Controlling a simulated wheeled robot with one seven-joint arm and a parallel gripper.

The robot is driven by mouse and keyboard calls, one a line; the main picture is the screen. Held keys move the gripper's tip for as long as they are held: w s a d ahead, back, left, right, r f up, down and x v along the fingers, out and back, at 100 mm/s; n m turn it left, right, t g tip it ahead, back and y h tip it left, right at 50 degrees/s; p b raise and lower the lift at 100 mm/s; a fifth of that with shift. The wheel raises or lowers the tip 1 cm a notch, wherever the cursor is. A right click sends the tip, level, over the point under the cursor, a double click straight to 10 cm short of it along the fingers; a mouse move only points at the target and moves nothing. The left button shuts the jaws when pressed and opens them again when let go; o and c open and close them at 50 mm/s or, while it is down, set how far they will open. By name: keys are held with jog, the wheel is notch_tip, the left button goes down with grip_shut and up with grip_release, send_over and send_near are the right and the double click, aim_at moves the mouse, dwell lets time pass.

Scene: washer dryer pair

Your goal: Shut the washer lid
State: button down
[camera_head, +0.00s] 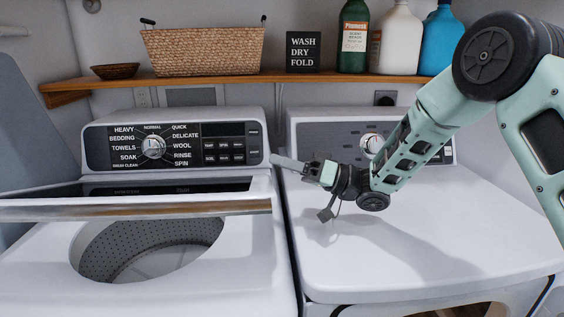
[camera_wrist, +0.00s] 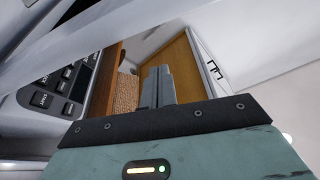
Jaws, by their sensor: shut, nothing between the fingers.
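The washer (camera_head: 40,270) stands at the left with its drum (camera_head: 150,250) visible through the top opening. Its lid (camera_head: 135,208) is partly open, seen almost edge-on above the opening, with a shiny metal front edge and a dark panel. My gripper (camera_head: 277,160) is over the gap between the washer and the dryer, by the right end of the washer's control panel (camera_head: 170,144). Its fingers are together and empty, pointing left. In the wrist view the fingers (camera_wrist: 157,86) are closed, with the control panel (camera_wrist: 62,92) to their left. I see no contact with the lid.
The white dryer (camera_head: 420,240) stands on the right, its top clear beneath my arm. A wooden shelf (camera_head: 200,80) behind holds a wicker basket (camera_head: 200,50), a small bowl (camera_head: 117,71), a dark sign (camera_head: 303,51) and several bottles (camera_head: 397,38). A grey slanted surface (camera_head: 35,130) rises at the far left.

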jog(key=shift+s+f+b, duration=0.5)
jog(key=shift+f, duration=0.4)
jog(key=shift+s+f+b, duration=0.45)
jog(key=shift+f, duration=0.4)
